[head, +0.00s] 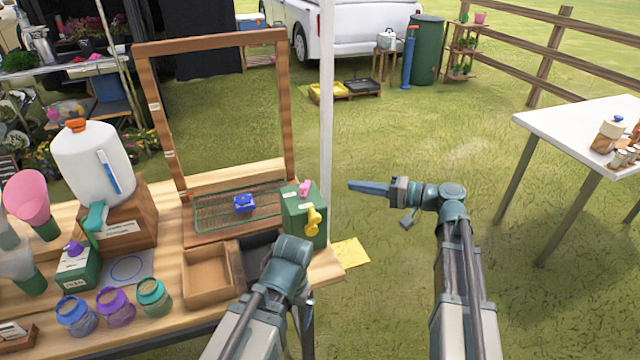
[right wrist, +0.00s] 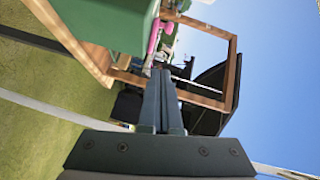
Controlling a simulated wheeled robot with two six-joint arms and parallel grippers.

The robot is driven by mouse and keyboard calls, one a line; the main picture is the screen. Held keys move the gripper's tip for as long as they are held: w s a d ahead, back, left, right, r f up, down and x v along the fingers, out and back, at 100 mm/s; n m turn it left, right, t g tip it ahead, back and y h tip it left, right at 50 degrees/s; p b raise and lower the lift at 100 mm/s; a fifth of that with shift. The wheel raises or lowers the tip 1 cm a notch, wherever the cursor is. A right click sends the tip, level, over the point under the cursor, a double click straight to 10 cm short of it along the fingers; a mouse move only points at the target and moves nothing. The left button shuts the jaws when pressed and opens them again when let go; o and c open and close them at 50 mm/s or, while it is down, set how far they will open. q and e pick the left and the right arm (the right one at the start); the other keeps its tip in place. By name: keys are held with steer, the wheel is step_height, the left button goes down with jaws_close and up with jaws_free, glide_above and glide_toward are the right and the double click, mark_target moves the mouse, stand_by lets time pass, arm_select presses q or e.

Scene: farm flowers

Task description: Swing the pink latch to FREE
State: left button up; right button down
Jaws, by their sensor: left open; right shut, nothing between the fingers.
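The pink latch (head: 304,189) is on the upper part of a green box (head: 298,228) at the table's right end. A yellow latch (head: 313,221) is on the box's side. In the right wrist view the pink latch (right wrist: 153,38) shows beside the green box (right wrist: 108,20), just beyond my fingertips. My right gripper (head: 352,186) is shut and empty, right of the box, its fingers pointing toward the latch with a gap between; its closed fingers also show in the right wrist view (right wrist: 160,75). My left gripper (head: 288,252) is in front of the box; its fingers are hidden.
A wooden frame (head: 160,120) stands behind a blue item (head: 244,203) on a mesh tray. A wooden bin (head: 207,272), several jars (head: 115,305) and a white jug (head: 92,160) are to the left. A white post (head: 326,90) rises behind the box.

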mark_target(318, 195)
steer(key=shift+w+d+r+t, duration=0.3)
steer(key=shift+w+d+r, duration=0.1)
steer(key=shift+d+r, duration=0.2)
steer(key=shift+f, duration=0.1)
steer(key=a, duration=0.3)
steer(key=w+a+b, duration=0.1)
steer(key=a, duration=0.3)
steer(key=a+f, duration=0.1)
steer(key=a, duration=0.2)
steer(key=shift+w+a+f, duration=0.1)
steer(key=shift+w+a, duration=0.3)
steer(key=shift+s+a, duration=0.35)
steer(key=shift+a, duration=0.05)
